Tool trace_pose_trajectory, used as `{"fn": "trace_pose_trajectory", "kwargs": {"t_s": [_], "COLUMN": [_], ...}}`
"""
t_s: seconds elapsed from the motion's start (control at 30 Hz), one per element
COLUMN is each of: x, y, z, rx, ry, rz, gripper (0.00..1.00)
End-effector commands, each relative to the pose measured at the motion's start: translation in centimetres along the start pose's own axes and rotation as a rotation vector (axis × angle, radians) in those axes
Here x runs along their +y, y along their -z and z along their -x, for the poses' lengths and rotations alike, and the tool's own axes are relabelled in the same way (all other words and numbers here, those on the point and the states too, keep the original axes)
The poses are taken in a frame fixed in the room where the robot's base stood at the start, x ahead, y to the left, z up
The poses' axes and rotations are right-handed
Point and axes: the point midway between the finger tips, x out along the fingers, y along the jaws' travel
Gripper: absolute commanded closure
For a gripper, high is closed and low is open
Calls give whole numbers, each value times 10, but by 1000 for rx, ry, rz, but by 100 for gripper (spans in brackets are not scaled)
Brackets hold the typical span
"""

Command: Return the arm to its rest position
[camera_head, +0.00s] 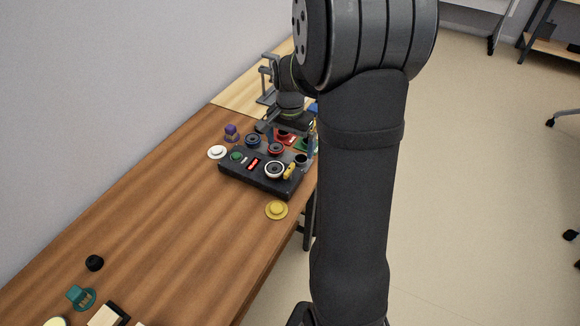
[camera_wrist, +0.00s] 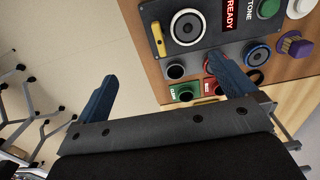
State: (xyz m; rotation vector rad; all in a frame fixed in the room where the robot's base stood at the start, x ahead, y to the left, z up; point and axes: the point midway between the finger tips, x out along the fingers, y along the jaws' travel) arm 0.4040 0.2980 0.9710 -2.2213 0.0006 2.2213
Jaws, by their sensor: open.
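My gripper (camera_head: 289,132) is above the back of the black test box in the camera_head view, partly hidden by my own arm. In the wrist view its two blue fingers stand wide apart, with nothing held between the fingertips (camera_wrist: 162,68). The black test box (camera_head: 238,172) sits on the wooden table; its panel (camera_wrist: 212,42) shows at the top of the wrist view with a lit red READY display (camera_wrist: 229,14). A white-ringed speaker (camera_head: 274,169) and a yellow piece (camera_head: 289,171) are on the box. The exact gap between gripper and box cannot be told.
A purple part (camera_head: 231,132), a white disc (camera_head: 216,152) and a yellow disc (camera_head: 277,210) lie around the box. Red and green blocks (camera_wrist: 184,92) are behind it. A grey stand (camera_head: 267,80) rises at the back. The middle of the wooden table (camera_head: 180,225) is clear.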

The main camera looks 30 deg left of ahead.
Motion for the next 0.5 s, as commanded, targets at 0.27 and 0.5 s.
{"fn": "trace_pose_trajectory", "kwargs": {"t_s": [0.27,0.5], "x": [0,-1], "y": [0,1], "z": [2,35], "rx": [1,5], "ry": [1,3], "rz": [0,0], "gripper": [0,0]}}
